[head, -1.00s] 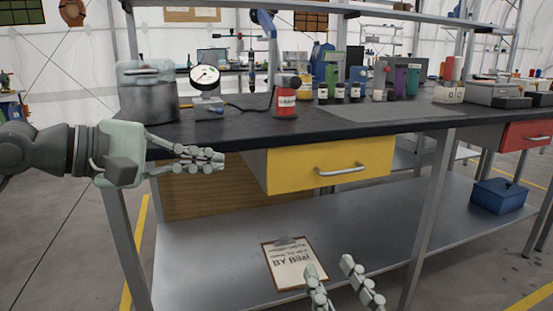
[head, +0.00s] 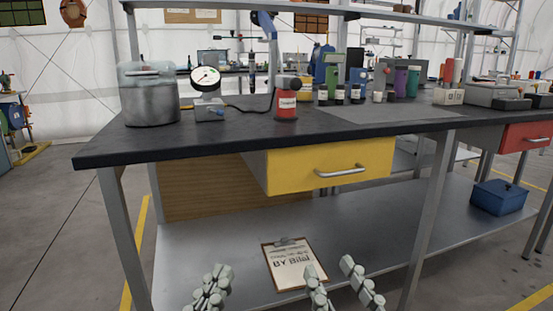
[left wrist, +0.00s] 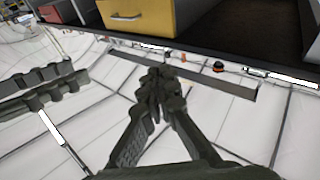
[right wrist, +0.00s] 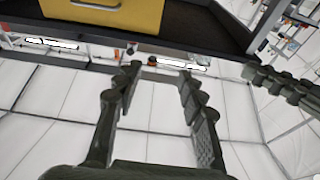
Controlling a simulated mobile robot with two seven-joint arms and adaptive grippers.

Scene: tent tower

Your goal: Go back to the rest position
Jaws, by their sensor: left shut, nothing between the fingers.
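My left gripper (head: 208,288) is low at the bottom of the head view, in front of the workbench's lower shelf. Its fingers are together and empty, and they also show closed in the left wrist view (left wrist: 160,85). My right gripper (head: 333,280) is beside it to the right at the bottom edge. Its two fingers stand apart with nothing between them, as the right wrist view also shows (right wrist: 158,85). Both grippers are clear of the bench top.
The black workbench (head: 230,142) stands ahead, with a slightly open yellow drawer (head: 290,178). On it are a metal pot (head: 150,100), a gauge (head: 205,80) and a red bottle (head: 287,104). A clipboard (head: 292,265) and blue box (head: 498,198) are on the lower shelf (head: 200,245).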

